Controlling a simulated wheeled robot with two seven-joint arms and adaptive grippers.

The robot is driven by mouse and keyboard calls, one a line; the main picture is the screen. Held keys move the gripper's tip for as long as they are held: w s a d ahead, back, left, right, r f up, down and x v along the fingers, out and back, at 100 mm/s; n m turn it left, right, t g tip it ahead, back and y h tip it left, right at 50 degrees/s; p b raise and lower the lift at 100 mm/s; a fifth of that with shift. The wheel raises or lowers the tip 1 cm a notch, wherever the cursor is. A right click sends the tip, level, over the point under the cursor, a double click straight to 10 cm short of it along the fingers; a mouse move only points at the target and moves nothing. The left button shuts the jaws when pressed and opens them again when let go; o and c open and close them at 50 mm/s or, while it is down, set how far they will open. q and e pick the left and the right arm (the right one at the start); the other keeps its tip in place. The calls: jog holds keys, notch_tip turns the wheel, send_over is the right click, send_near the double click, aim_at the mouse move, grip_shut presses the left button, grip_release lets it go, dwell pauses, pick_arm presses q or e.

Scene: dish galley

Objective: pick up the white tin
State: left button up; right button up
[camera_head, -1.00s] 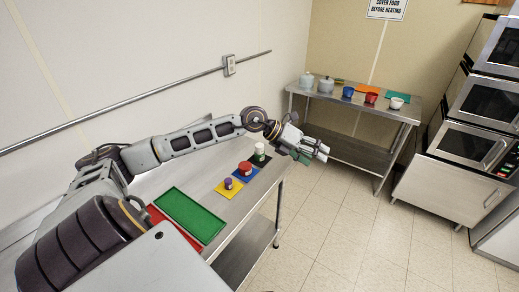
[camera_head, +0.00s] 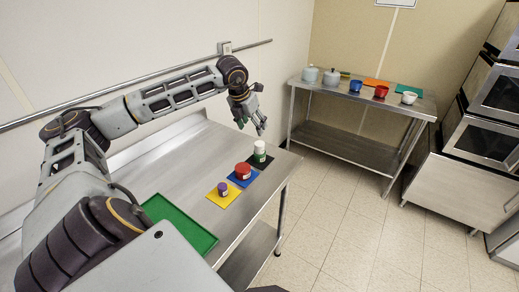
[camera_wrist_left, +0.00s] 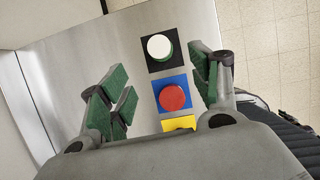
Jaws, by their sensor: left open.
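The white tin (camera_head: 260,148) stands upright on a black mat (camera_head: 263,166) near the far end of the near steel table. It has a green band low on its side. In the left wrist view the white tin (camera_wrist_left: 160,47) shows from above, ahead of and between the spread fingers. My left gripper (camera_head: 252,122) is open and empty. It hangs above the table, pointing down, near and above the white tin. The fingers with green pads also show in the left wrist view (camera_wrist_left: 160,95). My right gripper is in neither view.
A red-topped tin (camera_head: 243,171) stands on a blue mat, and a small purple-topped tin (camera_head: 223,188) on a yellow mat. A green tray (camera_head: 180,226) lies nearer. A far steel table (camera_head: 345,142) holds pots, bowls and cups. The near table's left part is bare.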

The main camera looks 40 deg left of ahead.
pick_arm(q)
jog(key=p, duration=0.1)
send_over(259, 144)
jog(key=s, duration=0.2)
notch_tip(259, 144, down, 7)
jog(key=shift+a+r, duration=0.1)
jog(key=shift+r, duration=0.1)
jog(key=shift+w+f, duration=0.25)
jog(key=shift+f, duration=0.3)
jog(key=shift+p+x, duration=0.4)
jog(key=shift+x, duration=1.25)
jog(key=shift+w+f+p, duration=0.35)
jog(key=shift+f, duration=0.25)
jog(key=shift+w+f, duration=0.1)
jog(key=shift+f, duration=0.15)
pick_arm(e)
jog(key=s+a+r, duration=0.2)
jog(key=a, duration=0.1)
